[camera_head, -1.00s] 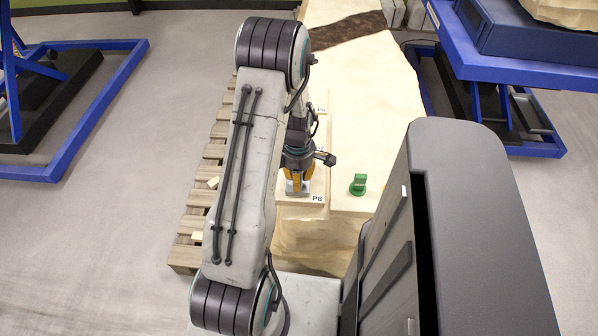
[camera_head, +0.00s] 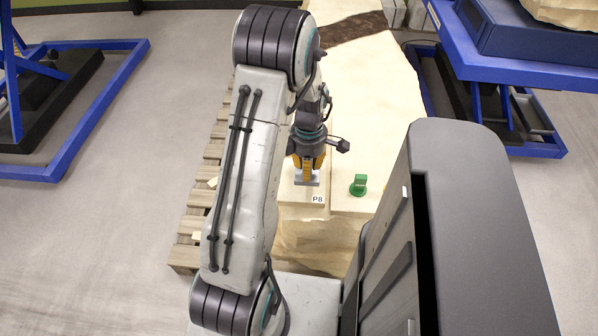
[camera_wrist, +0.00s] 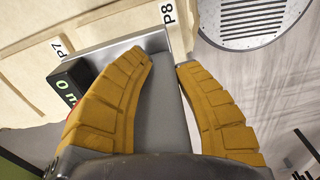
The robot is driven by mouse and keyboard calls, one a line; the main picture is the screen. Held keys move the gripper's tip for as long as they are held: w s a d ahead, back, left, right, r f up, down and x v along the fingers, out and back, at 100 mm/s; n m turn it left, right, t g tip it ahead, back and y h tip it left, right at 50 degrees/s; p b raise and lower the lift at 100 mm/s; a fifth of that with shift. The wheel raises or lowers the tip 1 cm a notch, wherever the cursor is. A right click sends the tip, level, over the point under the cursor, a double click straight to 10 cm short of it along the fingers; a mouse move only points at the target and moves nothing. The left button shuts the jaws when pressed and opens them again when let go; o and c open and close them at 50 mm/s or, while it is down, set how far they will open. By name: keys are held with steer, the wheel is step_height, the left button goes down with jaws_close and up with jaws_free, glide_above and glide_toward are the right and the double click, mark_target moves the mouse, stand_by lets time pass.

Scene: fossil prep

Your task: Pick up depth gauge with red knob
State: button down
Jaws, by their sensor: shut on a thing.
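The depth gauge is a grey metal piece with a black display showing green characters. In the head view the gauge (camera_head: 307,181) is below my gripper (camera_head: 307,166), just behind the P8 label, and seems raised a little above the pale slab. In the wrist view the gauge body (camera_wrist: 162,118) lies between the orange fingers of my gripper (camera_wrist: 165,62), with its display (camera_wrist: 70,90) at the left. A sliver of red shows beside the left finger; the rest of the knob is hidden. My gripper is shut on the gauge.
A green knobbed object (camera_head: 359,185) stands on the pale slab (camera_head: 370,95), right of the P8 label (camera_head: 318,198). A wooden pallet (camera_head: 190,225) lies under the slab's left side. A blue lift table (camera_head: 520,60) stands at the upper right.

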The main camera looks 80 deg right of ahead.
steer(key=s+r, duration=0.5)
steer(key=s, duration=0.3)
steer(key=w+n, duration=0.1)
steer(key=w, duration=0.2)
steer(key=w+n+p, duration=0.1)
steer(key=w, duration=0.2)
steer(key=w+a+p, duration=0.1)
steer(key=w, duration=0.3)
steer(key=shift+a+r+n, duration=0.1)
steer(key=shift+n, duration=0.3)
steer(key=shift+w+a+f+m, duration=0.1)
steer(key=shift+a+f+m, duration=0.1)
steer(key=shift+f+m, duration=0.5)
steer(key=shift+w+a+f+m, duration=0.1)
steer(key=shift+a+f+m, duration=0.05)
steer(key=shift+f+m, duration=0.5)
steer(key=shift+f+b, duration=1.45)
steer(key=shift+f, duration=1.8)
steer(key=shift+f+b, duration=0.5)
steer(key=shift+f, duration=0.05)
